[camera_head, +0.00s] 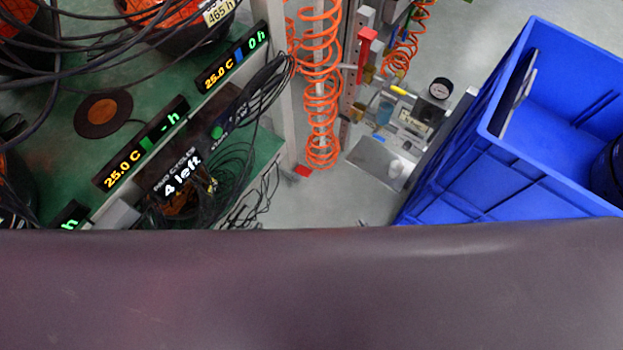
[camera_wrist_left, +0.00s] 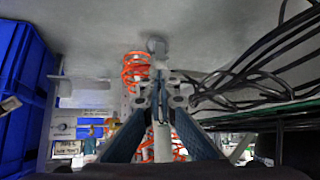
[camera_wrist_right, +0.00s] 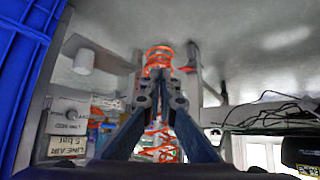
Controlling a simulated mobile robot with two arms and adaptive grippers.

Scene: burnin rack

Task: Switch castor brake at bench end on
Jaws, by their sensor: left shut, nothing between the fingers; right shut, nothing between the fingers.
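In the head view a small red piece (camera_head: 302,171) sits low at the foot of the pale post at the bench end. It looks like the castor brake, but its on or off position is too small to tell. The bench (camera_head: 262,150) has a green top and a pale frame. My left gripper (camera_wrist_left: 161,78) is shut and empty in the left wrist view, with orange coiled hose behind it. My right gripper (camera_wrist_right: 161,76) is shut and empty in the right wrist view, also in front of orange hose. Neither gripper shows in the head view.
An orange coiled hose (camera_head: 320,90) hangs beside the bench end. A panel with a gauge (camera_head: 440,89) and a blue crate (camera_head: 470,165) stand to the right. Black cables (camera_head: 258,95) hang over the bench edge. A dark surface covers the lower head view. Some grey floor (camera_head: 330,205) is clear.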

